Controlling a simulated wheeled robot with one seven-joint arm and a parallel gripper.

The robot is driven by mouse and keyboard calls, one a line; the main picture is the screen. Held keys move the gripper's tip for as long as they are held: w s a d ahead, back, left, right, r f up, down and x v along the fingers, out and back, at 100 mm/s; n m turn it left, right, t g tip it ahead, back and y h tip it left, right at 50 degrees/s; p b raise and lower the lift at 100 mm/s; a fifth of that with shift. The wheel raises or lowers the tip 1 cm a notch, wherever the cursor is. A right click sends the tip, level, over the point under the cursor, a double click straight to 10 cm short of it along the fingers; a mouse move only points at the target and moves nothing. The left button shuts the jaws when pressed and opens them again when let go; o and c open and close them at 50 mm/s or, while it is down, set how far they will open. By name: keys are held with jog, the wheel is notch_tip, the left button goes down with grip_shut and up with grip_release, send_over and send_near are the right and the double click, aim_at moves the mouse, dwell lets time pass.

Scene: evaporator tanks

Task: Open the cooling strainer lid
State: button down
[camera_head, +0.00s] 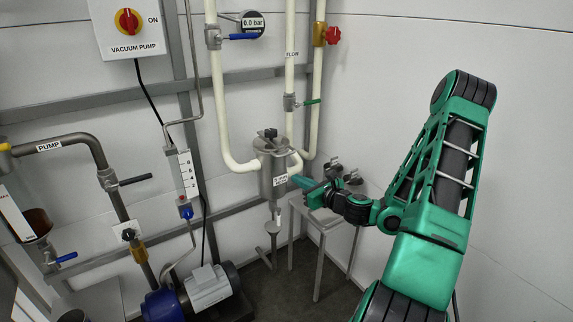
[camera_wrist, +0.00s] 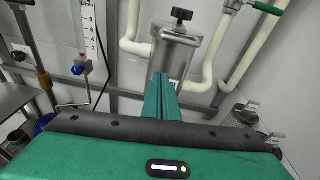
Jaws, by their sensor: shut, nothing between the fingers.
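The cooling strainer is a steel cylinder (camera_head: 273,178) joined to cream pipes, with a white label on its side. Its lid (camera_head: 270,143) sits on top and carries a black knob (camera_head: 270,132). In the wrist view the strainer body (camera_wrist: 174,60) stands upright just beyond my fingers, with the lid (camera_wrist: 177,34) and knob (camera_wrist: 181,15) above them. My gripper (camera_head: 299,182) is at the strainer's right side, below lid height. Its green fingers (camera_wrist: 161,96) are together and empty. They overlap the lower strainer body in the wrist view; I cannot tell whether they touch it.
A small steel table (camera_head: 309,212) stands right of the strainer, with metal parts (camera_head: 337,170) on it. Cream pipes (camera_head: 219,110) rise behind the strainer. A green-handled valve (camera_head: 308,103) is above it. A pump (camera_head: 205,287) is at lower left. The right wall is bare.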

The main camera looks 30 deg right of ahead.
jog(key=w+f+m, duration=0.1)
jog(key=w+f, duration=0.1)
jog(key=w, duration=0.8)
jog(key=shift+h, duration=0.3)
jog(key=shift+s+d+r, duration=0.15)
jog(key=shift+r, duration=0.55)
jog(key=shift+s+d+r, duration=0.15)
jog(key=shift+r, duration=0.6)
jog(key=shift+s+d+r, duration=0.15)
jog(key=shift+r, duration=0.55)
jog(key=shift+d+r, duration=0.1)
jog(key=shift+r, duration=0.1)
